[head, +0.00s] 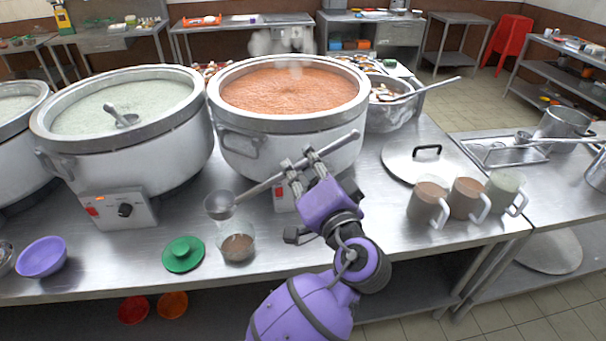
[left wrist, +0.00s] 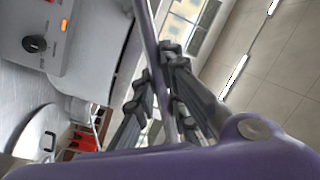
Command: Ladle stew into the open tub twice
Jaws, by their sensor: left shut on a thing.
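My left gripper (head: 300,172) is shut on the handle of a metal ladle (head: 262,187); the handle also crosses between the fingers in the left wrist view (left wrist: 160,70). The ladle's bowl hangs just above and left of the open clear tub (head: 238,246); I cannot tell whether the bowl holds anything. The tub stands on the steel counter with some brown stew in its lower part. A green lid (head: 183,254) lies left of it. The large pot of orange-red stew (head: 290,90) stands open behind the gripper, steaming. My right gripper is not in view.
A pot of pale congee (head: 122,105) with a ladle in it stands left. A purple bowl (head: 41,257) lies at the left front. Several mugs (head: 428,205) and a flat metal lid (head: 420,160) are on the right.

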